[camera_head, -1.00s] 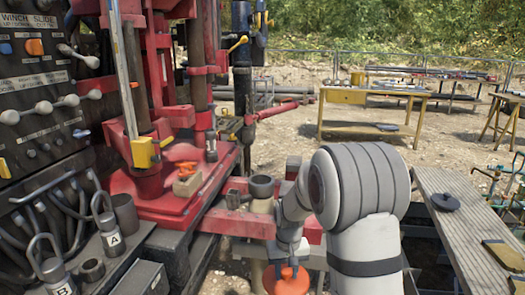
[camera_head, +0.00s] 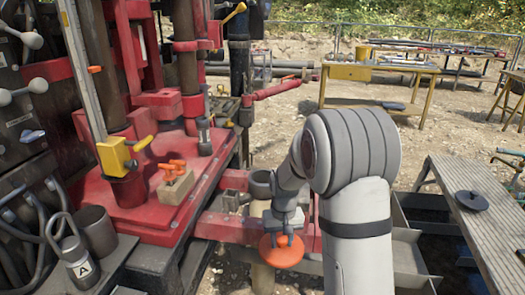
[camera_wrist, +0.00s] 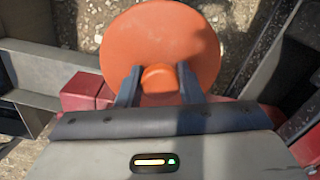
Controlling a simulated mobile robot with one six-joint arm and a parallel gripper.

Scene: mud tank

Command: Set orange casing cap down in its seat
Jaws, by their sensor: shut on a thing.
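The orange casing cap (camera_head: 281,252) is a round disc with a small knob on top. My gripper (camera_head: 283,238) is shut on that knob and holds the cap in front of the red cross beam. In the wrist view the two dark fingers (camera_wrist: 157,88) stand either side of the knob, and the orange disc (camera_wrist: 155,40) spreads out beyond them. A tan pipe with a dark open collar (camera_head: 262,183) stands just behind and left of the cap. I cannot tell whether this collar is the seat. The cap's underside is hidden.
The red beam (camera_head: 220,228) runs close by the cap. The red rig base (camera_head: 140,205) at left bears a wooden block with orange-handled pieces (camera_head: 176,182). A plank bench (camera_head: 468,172) with a dark disc (camera_head: 471,201) stands at right. A yellow table (camera_head: 380,73) stands behind.

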